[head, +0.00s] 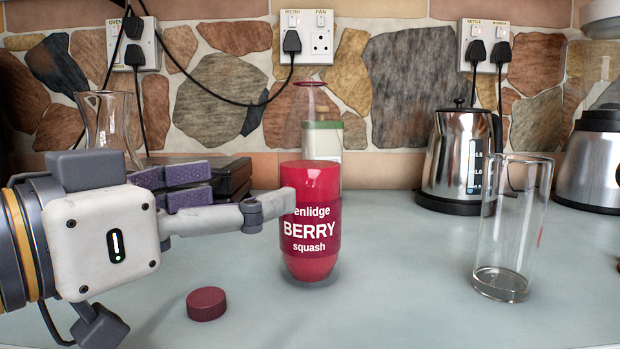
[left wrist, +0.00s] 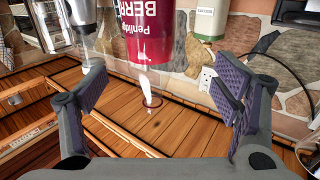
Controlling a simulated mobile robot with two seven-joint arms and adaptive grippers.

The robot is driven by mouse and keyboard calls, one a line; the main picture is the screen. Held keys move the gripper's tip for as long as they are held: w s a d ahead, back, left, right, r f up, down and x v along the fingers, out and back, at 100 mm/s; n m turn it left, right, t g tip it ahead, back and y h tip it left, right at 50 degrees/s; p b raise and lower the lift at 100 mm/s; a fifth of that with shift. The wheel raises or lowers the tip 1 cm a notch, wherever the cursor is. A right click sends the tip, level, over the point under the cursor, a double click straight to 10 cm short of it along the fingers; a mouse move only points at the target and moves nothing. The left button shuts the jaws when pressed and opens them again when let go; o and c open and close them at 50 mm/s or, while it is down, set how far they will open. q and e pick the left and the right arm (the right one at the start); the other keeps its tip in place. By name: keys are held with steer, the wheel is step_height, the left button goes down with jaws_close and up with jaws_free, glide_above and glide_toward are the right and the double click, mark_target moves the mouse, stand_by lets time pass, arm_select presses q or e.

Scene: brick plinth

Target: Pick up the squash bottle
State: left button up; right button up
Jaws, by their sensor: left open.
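The squash bottle (head: 312,240) stands upright and uncapped on the counter, with red squash below a clear neck and a magenta "BERRY squash" label. My left gripper (head: 238,192) is open at its left. One finger's tip overlaps the bottle's left edge in the head view; the purple-padded finger is farther back. In the left wrist view the bottle (left wrist: 147,30) appears upside down, beyond the gap between the two spread fingers of the gripper (left wrist: 160,88). Whether a finger touches it cannot be told. My right gripper is not in view.
A red cap (head: 206,304) lies in front of the bottle. An empty glass (head: 508,235) and a steel kettle (head: 455,160) stand to the right. A green-topped carton (head: 325,142) is close behind the bottle. A glass carafe (head: 110,128) stands at the back left.

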mark_target(286, 179)
arm_select(q)
steer(key=d+p, duration=0.1)
steer(key=p, duration=0.1)
steer(key=w+d+r+p, duration=0.1)
steer(key=p, duration=0.2)
steer(key=shift+w+r, duration=0.25)
steer(key=shift+w, duration=0.05)
steer(key=shift+w+d+f+b, duration=0.25)
steer(key=shift+w+d+f, duration=0.15)
steer(key=shift+w, duration=0.1)
steer(key=shift+w+d+f+b, duration=0.25)
steer(key=shift+w+d, duration=0.1)
steer(key=shift+w, duration=0.15)
steer(key=x, duration=0.5)
steer(key=shift+d+r, duration=0.3)
steer(key=shift+d, duration=0.1)
steer(key=shift+r, duration=0.1)
steer(key=c, duration=1.9)
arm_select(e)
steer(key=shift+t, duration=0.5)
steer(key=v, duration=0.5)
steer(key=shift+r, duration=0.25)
arm_select(q)
steer(key=shift+o, duration=0.2)
steer(key=shift+r, duration=0.15)
